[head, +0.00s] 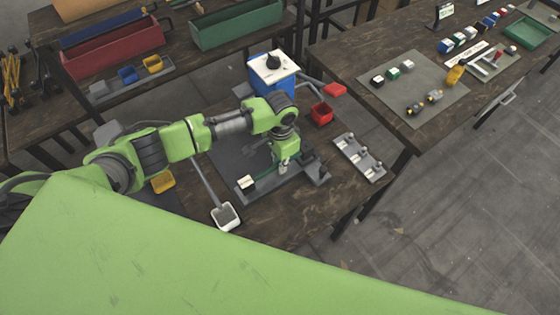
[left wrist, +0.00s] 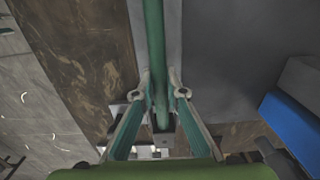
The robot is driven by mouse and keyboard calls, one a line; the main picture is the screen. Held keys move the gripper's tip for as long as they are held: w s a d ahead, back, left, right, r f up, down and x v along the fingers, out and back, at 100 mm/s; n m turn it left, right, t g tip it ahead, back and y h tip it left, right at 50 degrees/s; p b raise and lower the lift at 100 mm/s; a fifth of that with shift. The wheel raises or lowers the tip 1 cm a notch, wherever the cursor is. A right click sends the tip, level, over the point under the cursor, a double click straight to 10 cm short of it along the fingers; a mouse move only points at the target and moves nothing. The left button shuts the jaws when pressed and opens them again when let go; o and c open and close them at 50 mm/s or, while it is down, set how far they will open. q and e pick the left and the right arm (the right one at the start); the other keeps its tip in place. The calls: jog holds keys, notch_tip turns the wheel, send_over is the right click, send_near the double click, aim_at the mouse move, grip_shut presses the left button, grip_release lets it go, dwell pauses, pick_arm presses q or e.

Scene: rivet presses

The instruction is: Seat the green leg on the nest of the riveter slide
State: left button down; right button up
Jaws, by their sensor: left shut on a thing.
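My left gripper (head: 283,165) is over the riveter bench, pointing down. It is shut on the green leg (left wrist: 154,40), a long thin green rod that runs between the two fingers in the left wrist view. In the head view a thin stretch of the leg shows beside the gripper, just above the grey riveter slide (head: 259,188). A small white block stands at the slide's left end. The nest is largely hidden, and I cannot tell whether the leg touches it. My right gripper is not in view.
A blue and white machine box (head: 272,78) and a red bin (head: 321,113) stand behind my gripper. A grey fixture plate (head: 360,158) lies to the right. A white-rimmed scoop-like tray (head: 226,216) is at the front edge. Bare wood lies between.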

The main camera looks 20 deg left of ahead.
pick_arm(q)
jog(key=shift+f, duration=0.75)
dwell(0.5)
jog(key=c, duration=2)
grip_release()
notch_tip(320, 180, up, 11)
jog(key=shift+f, duration=0.2)
jog(key=shift+r, duration=0.7)
